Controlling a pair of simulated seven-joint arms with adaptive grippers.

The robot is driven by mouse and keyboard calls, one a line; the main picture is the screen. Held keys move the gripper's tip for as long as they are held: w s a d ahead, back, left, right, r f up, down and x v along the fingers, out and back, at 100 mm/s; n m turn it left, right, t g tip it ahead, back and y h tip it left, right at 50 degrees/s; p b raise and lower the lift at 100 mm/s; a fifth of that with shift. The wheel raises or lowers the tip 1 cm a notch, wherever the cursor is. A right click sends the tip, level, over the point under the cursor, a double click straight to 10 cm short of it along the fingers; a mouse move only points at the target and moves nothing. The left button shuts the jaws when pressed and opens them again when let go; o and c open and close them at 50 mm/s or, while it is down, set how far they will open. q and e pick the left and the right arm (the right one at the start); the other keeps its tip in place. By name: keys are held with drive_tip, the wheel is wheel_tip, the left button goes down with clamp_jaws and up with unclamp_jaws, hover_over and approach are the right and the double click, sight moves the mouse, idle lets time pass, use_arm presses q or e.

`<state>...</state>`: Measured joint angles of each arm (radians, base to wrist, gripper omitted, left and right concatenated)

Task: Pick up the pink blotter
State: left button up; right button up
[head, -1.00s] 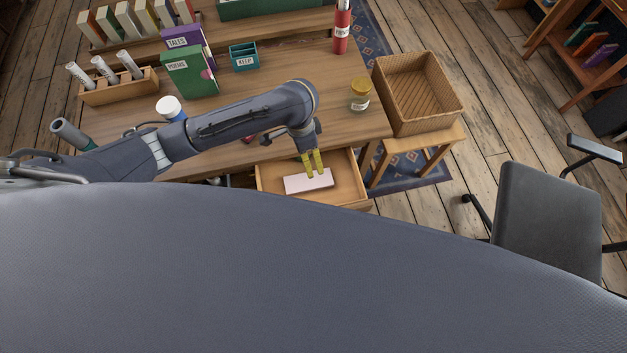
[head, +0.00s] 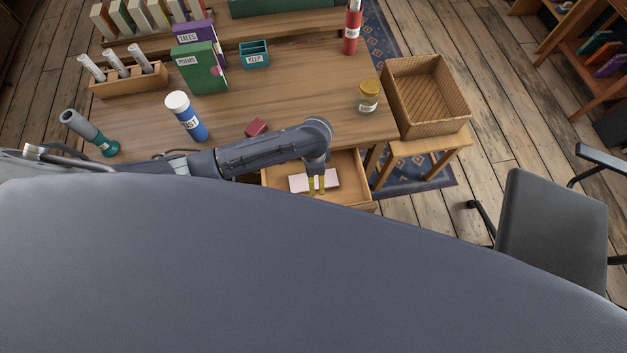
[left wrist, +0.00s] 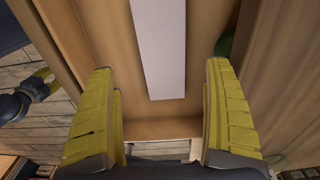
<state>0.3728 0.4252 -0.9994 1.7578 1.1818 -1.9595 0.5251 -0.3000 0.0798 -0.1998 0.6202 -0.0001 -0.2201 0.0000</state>
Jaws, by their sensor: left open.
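The pink blotter (head: 298,183), a pale flat slab, lies in the open desk drawer (head: 350,180). In the left wrist view the blotter (left wrist: 158,50) lies past my fingertips, lined up with the gap between them. My left gripper (head: 316,190), with yellow fingers, is open and pointed down at the blotter in the head view. Nothing is between its fingers; whether the tips touch the blotter I cannot tell. A yellow finger with a dark joint, seemingly my right gripper (left wrist: 40,85), shows at the left edge of the left wrist view; its opening cannot be judged.
The drawer walls stand close around the blotter. On the desk are a dark red block (head: 256,127), a blue bottle (head: 190,122), a yellow-lidded jar (head: 368,97) and a green book (head: 200,70). A wicker basket (head: 428,112) stands on a stool at right.

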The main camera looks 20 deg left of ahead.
use_arm(q)
drive_tip(key=shift+w+f, duration=0.2)
drive_tip(key=shift+f, duration=3)
drive_tip(key=c, duration=1.3)
